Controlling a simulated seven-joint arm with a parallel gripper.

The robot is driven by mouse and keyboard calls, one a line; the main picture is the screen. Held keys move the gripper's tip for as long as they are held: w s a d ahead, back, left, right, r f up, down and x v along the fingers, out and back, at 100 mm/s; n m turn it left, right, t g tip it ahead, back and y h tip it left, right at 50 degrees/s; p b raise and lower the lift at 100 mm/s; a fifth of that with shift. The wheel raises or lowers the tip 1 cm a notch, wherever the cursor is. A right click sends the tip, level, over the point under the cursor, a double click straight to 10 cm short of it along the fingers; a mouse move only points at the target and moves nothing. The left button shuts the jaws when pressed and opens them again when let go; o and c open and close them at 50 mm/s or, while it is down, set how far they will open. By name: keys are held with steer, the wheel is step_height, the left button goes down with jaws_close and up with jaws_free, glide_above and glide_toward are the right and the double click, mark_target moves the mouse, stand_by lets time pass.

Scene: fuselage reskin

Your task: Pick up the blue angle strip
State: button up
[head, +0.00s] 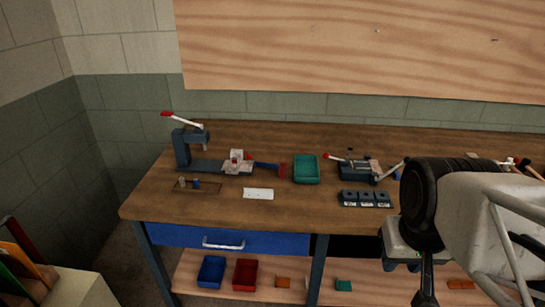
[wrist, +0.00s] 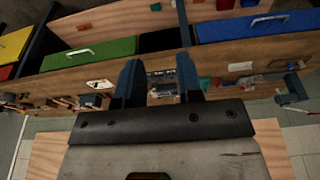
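I cannot make out a blue angle strip for certain in either view. A small blue piece (head: 267,166) lies on the workbench between a pale fixture and a red part, but its shape is too small to tell. My gripper (wrist: 159,72) shows in the wrist view with its two blue fingers apart and nothing visible between them. In the head view, my arm is at the lower right, in front of the bench and well away from the blue piece.
On the workbench (head: 225,208) stand a lever press (head: 183,150), a green tray (head: 306,169), a clamping device (head: 355,171) and dark blocks (head: 365,198). A white plate (head: 258,194) lies near the front edge. Blue (head: 211,270) and red (head: 245,273) bins sit on the lower shelf.

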steer(key=w+a+r+n, duration=0.1)
steer(key=w+a+n, duration=0.15)
steer(key=w, duration=0.85)
steer(key=w+a+r+n, duration=0.15)
steer(key=w+a, duration=0.25)
steer(key=w, duration=0.7)
steer(key=w+a+r+n, duration=0.1)
steer(key=w+a+n, duration=0.15)
steer(key=w, duration=0.85)
steer(key=w+a+f+n, duration=0.2)
steer(key=w+a+f, duration=0.4)
steer(key=w, duration=0.3)
steer(key=w+a+f+n+g, duration=0.1)
steer(key=w+a+f+n, duration=0.1)
steer(key=w+a+f, duration=0.4)
steer(key=w+a+f+n, duration=0.2)
steer(key=w+a+f, duration=0.5)
steer(key=w, duration=0.6)
steer(key=shift+w+a, duration=0.4)
steer(key=shift+a, duration=0.4)
steer(key=shift+w+d+f, duration=0.1)
steer(key=shift+w+f, duration=0.05)
steer(key=shift+f, duration=1.15)
